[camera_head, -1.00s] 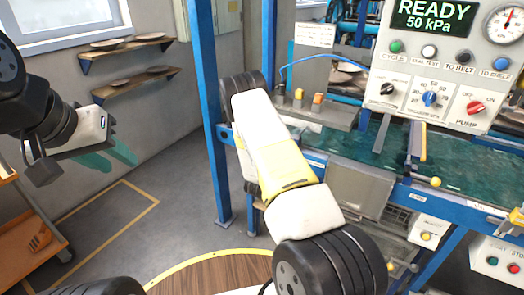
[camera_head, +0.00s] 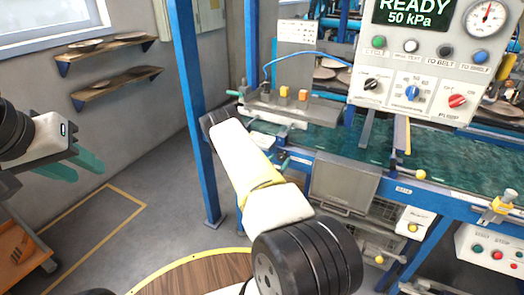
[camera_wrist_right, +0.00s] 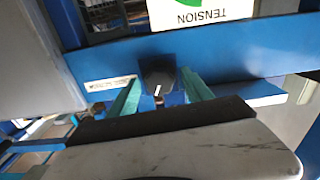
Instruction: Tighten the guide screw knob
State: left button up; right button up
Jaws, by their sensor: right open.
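My right gripper (camera_wrist_right: 160,95) is open in the right wrist view, its two teal fingers apart below a blue beam. A small dark part (camera_wrist_right: 157,72) with a pale mark shows between the fingers at the beam; I cannot tell whether it is the guide screw knob or whether a finger touches it. A yellow knob (camera_head: 420,174) sits at the near end of a rail over the belt, and a yellow clamp (camera_head: 497,207) is at the right. My left gripper (camera_head: 78,166) is open and empty over the floor.
The control panel (camera_head: 435,62) stands over the green belt (camera_head: 470,160). A white TENSION sign (camera_wrist_right: 200,14) is above the blue beam (camera_wrist_right: 230,50). A blue post (camera_head: 190,110) rises left of my right arm. The floor at left is clear beside an orange cart (camera_head: 22,255).

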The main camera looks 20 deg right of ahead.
jog(key=shift+d, duration=0.1)
grip_shut()
jog(key=shift+n, duration=0.3)
jog(key=n, duration=0.3)
jog(key=shift+n, duration=0.4)
jog(key=n, duration=0.4)
jog(key=shift+n, duration=0.3)
jog(key=n, duration=0.4)
jog(key=shift+n, duration=2.1)
jog(key=shift+r, duration=0.1)
